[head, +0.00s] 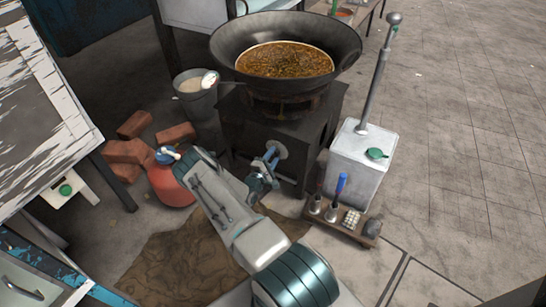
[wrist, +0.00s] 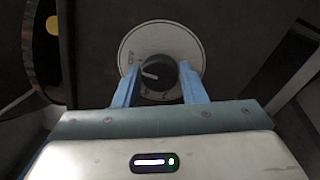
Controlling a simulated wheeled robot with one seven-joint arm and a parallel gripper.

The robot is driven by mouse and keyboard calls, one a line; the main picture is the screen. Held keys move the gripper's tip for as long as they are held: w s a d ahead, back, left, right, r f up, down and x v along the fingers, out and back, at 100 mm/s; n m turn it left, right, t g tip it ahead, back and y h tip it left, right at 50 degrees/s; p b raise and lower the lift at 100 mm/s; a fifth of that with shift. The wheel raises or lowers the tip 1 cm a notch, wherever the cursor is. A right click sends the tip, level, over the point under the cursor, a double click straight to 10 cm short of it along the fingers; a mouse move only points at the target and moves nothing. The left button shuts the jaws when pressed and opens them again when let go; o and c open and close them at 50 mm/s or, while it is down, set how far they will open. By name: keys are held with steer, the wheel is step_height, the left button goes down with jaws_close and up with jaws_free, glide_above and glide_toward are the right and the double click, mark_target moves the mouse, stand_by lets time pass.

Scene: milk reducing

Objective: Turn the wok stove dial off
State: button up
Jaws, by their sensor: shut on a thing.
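The wok stove (head: 278,130) is a dark box with a large black wok (head: 228,45) of brown food on top. The stove dial (wrist: 158,74) is a black round knob with a white pointer line, set on a pale round plate (wrist: 135,47); the pointer aims left and slightly up. My gripper (wrist: 160,82) has its two blue fingers on either side of the dial, shut on it. In the head view, my gripper (head: 270,160) is at the stove's front face; the dial itself is mostly hidden there, with the plate's edge showing.
A red gas bottle (head: 170,182) and bricks (head: 125,152) lie left of my arm. A grey bin (head: 200,110) stands beside the stove. A white canister (head: 362,165) and a small wooden rack (head: 345,222) stand at right. Paved floor at far right is clear.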

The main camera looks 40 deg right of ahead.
steer(key=shift+d+r, duration=0.15)
steer(key=shift+d, duration=0.05)
steer(key=o, duration=1)
steer(key=shift+d, duration=0.1)
steer(key=shift+a, duration=0.25)
steer(key=p+v, duration=0.3)
steer(key=v, duration=1)
steer(key=shift+s+a+p, duration=0.15)
steer(key=shift+a+p, duration=0.15)
steer(key=shift+a, duration=0.05)
